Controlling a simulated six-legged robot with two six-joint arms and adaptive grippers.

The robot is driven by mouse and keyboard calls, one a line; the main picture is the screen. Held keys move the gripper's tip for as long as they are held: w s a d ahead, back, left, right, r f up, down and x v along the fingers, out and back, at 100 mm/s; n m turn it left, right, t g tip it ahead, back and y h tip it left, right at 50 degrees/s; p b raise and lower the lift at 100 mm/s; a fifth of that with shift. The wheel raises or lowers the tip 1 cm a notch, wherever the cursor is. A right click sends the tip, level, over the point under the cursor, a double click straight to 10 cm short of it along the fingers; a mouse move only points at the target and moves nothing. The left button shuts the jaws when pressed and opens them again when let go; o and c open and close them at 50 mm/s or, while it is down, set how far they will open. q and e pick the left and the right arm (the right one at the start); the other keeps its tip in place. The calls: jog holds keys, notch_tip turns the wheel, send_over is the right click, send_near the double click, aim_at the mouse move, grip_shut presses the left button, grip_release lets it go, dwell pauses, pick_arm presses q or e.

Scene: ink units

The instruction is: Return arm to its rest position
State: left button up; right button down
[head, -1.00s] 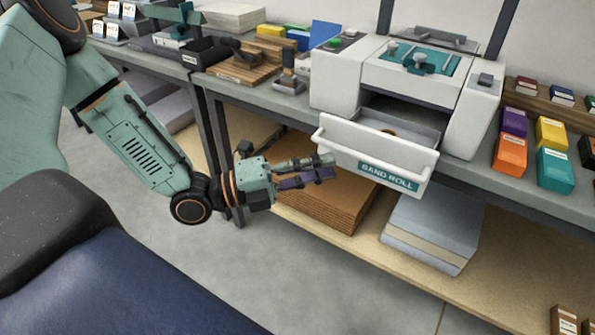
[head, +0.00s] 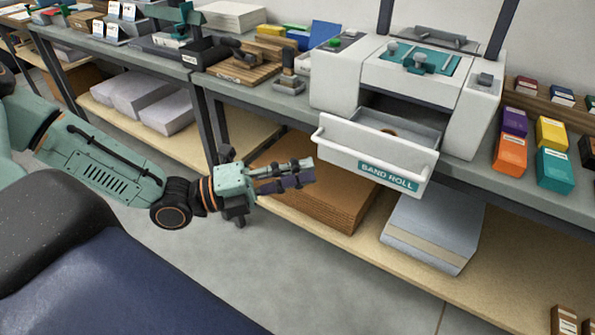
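My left arm comes in from the left in the head view. Its gripper (head: 300,173) points right, in front of the lower shelf and left of the open drawer. Its fingers look close together with nothing clear between them, but I cannot tell whether they are fully shut. The fingertips are apart from the drawer. The white drawer (head: 345,150) labelled "BAND ROLL" is pulled out of the white machine (head: 340,80), and a small brown round thing shows inside it. My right gripper is not in view.
The machine stands on a grey bench (head: 250,95). Brown cardboard sheets (head: 340,205) and a pale stack (head: 435,230) lie on the lower shelf (head: 400,262). Coloured boxes (head: 555,170) stand at the right. The floor (head: 300,280) in front is clear.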

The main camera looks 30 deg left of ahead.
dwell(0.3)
pick_arm(q)
notch_tip(320, 180, down, 9)
jog(key=w+a+n+g+y, duration=0.2)
jog(key=n+y, duration=0.6)
jog(key=n, duration=1.3)
jog(key=s+d+f+n+g+y, duration=0.25)
jog(key=s+f+n+g, duration=0.25)
jog(key=s+f+n, duration=0.4)
jog(key=s+f+g+y, duration=0.2)
jog(key=s+f+g, duration=0.1)
jog(key=s, duration=0.5)
jog(key=s+f+g+y, duration=0.2)
jog(key=s+f, duration=0.3)
jog(key=s, duration=0.3)
jog(key=shift+f+m+g, duration=0.3)
jog(key=shift+g, duration=0.3)
